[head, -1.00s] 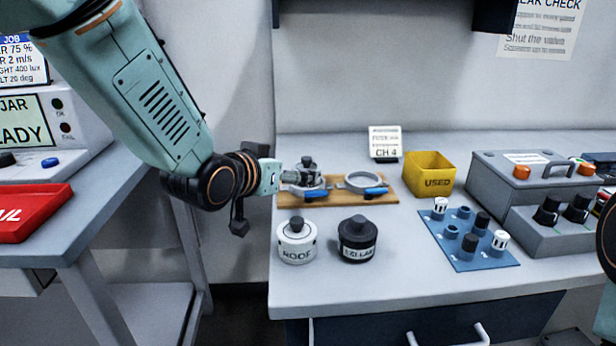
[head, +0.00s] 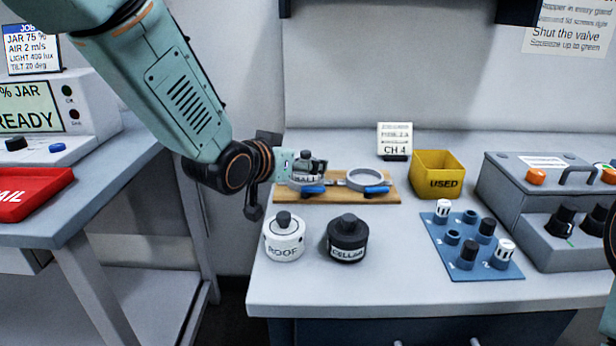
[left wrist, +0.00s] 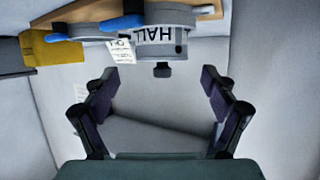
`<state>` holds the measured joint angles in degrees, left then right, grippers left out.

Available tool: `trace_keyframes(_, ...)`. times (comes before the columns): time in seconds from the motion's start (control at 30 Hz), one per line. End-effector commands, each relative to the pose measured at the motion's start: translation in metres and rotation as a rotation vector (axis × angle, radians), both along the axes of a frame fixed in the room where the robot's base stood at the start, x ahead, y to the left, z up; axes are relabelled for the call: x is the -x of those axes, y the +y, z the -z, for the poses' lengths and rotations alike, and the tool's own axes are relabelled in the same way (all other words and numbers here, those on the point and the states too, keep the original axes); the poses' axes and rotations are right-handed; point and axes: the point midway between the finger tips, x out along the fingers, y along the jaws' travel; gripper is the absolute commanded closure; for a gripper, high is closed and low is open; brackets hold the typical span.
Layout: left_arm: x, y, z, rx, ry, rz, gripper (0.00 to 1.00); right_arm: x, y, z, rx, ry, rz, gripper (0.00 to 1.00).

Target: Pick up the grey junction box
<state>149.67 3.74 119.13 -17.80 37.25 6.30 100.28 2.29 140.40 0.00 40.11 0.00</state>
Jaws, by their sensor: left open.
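The grey junction box (head: 309,172), a round pot with a dark knob and a HALL label, sits in the left ring clamp of a wooden board (head: 336,196) on the bench. My left gripper (head: 290,166) is just left of it in the head view, its fingers hard to make out there. In the left wrist view the box (left wrist: 162,36) appears upside down, knob downward. There my left gripper (left wrist: 158,86) is open and empty, with the box beyond its fingertips and apart from them. My right gripper is out of view.
The empty ring clamp (head: 365,179) is beside the box. White ROOF (head: 285,240) and black CELLAR (head: 346,243) pots stand in front. A yellow USED bin (head: 434,175), blue knob board (head: 468,243) and CH 4 card (head: 394,139) are to the right. A gap separates the left bench.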

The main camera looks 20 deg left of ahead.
Motion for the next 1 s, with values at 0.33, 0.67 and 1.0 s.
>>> trace_keyframes(0.33, -0.039, -0.007, 0.018, -0.002, 0.000, -0.002, 0.15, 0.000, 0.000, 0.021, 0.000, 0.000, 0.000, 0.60)
trace_keyframes(0.67, -0.042, -0.009, 0.018, -0.001, 0.001, -0.004, 0.19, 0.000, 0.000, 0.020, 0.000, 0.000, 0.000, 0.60)
trace_keyframes(1.0, -0.042, -0.009, 0.018, -0.001, 0.000, -0.004, 0.48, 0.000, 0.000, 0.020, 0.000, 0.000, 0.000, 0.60)
